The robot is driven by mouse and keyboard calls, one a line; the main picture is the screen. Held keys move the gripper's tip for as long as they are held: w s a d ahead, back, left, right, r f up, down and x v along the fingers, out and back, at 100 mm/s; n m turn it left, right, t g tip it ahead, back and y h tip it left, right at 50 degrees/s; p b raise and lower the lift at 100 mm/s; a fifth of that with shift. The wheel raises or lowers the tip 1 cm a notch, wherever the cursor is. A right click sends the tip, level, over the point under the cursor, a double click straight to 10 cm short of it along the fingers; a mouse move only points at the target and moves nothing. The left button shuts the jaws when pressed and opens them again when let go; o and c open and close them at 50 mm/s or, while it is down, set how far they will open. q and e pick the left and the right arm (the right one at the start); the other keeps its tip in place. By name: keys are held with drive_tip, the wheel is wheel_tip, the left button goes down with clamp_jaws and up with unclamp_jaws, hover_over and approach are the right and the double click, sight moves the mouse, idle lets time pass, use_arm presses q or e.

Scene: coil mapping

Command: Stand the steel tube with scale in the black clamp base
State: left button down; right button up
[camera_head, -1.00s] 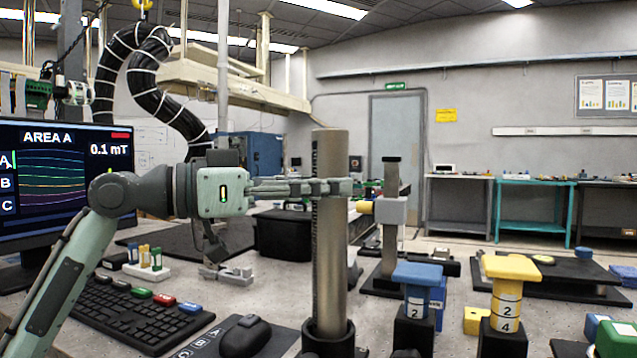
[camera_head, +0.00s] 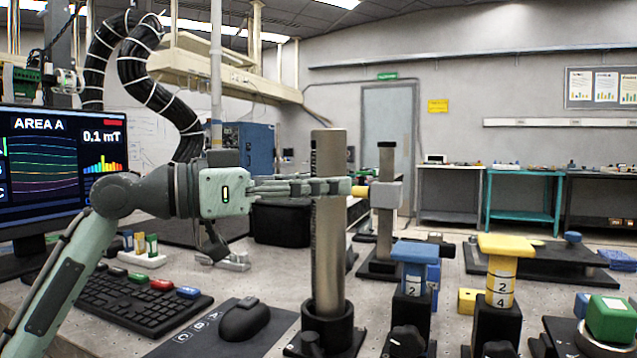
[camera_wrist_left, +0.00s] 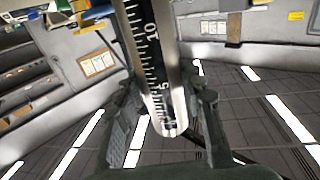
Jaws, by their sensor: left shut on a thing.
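The steel tube (camera_head: 329,250) stands about upright, with a dark scale strip along its side. Its lower end goes into the ring of the black clamp base (camera_head: 327,327), where the rim hides it. My left gripper (camera_head: 329,188) is shut on the tube in its upper part, reaching in level from the left. In the left wrist view the tube (camera_wrist_left: 150,60) runs between the two fingers (camera_wrist_left: 168,105), with scale marks and numbers 5 and 10 facing the camera. My right gripper is not in view.
A black mouse (camera_head: 244,319) and keyboard (camera_head: 135,305) lie left of the base. A post with a grey block (camera_head: 386,195) stands behind. Blue-topped (camera_head: 415,252) and yellow-topped (camera_head: 511,246) pieces stand close on the right. A monitor (camera_head: 60,175) is at far left.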

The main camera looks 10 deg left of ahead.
use_arm(q)
drive_tip(key=shift+r, duration=0.1)
drive_tip(key=c, duration=1)
unclamp_jaws()
drive_tip(key=shift+o, duration=0.7)
drive_tip(key=shift+f, duration=0.2)
drive_tip(key=v, duration=1.2)
drive_tip(key=shift+r, duration=0.15)
drive_tip(key=shift+s, duration=0.1)
drive_tip(key=shift+d, duration=0.1)
